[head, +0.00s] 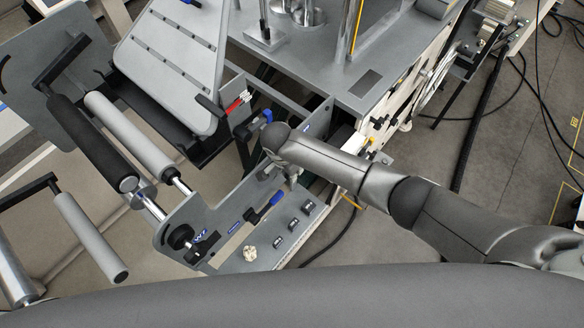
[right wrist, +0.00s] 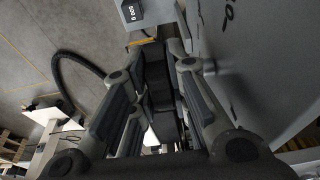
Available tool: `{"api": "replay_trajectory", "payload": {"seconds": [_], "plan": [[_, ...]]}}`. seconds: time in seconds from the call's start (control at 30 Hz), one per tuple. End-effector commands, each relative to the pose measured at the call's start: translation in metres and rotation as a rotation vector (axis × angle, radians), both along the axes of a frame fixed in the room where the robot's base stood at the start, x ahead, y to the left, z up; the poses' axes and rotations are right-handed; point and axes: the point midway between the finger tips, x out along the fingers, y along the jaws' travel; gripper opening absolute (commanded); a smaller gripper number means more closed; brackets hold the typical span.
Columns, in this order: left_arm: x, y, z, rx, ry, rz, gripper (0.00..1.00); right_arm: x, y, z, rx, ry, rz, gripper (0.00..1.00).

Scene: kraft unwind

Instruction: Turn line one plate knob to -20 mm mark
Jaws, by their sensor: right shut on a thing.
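A grey metal panel (head: 232,266) at lower centre of the head view carries several small dark counters (head: 293,224), a blue-handled lever (head: 265,206) and a pale lobed knob (head: 250,253). My right arm comes in from the right, and its gripper (head: 291,179) points down at the panel's upper end, past the counters. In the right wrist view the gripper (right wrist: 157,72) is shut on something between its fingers. What it holds is mostly hidden and too dark to make out; I cannot tell if it is the plate knob. A counter (right wrist: 138,12) with white digits shows just beyond the fingertips. My left gripper is not in view.
A black roller (head: 90,140) and grey rollers (head: 130,135) stand left of the panel. A grey machine deck (head: 340,85) lies behind my right gripper. Black cables cross the floor at right. Open floor (head: 420,155) lies beyond my right arm.

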Motion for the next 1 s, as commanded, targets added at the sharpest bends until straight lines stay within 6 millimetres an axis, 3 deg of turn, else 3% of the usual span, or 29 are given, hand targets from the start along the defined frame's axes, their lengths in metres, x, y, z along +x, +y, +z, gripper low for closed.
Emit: {"api": "replay_trajectory", "payload": {"seconds": [0.4,0.43,0.57,1.0], "plan": [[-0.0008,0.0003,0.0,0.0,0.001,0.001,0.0,0.0,0.0002,0.0002,-0.004,-0.004,0.0,0.0],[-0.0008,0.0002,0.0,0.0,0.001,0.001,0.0,0.0,0.0002,0.0001,-0.004,-0.004,0.0,0.2],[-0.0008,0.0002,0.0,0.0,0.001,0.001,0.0,-0.0001,0.0001,0.0001,-0.004,-0.004,0.0,0.37],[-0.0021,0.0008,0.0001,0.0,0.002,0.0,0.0,-0.001,0.0013,0.0056,-0.003,-0.003,0.0,0.38]]}}
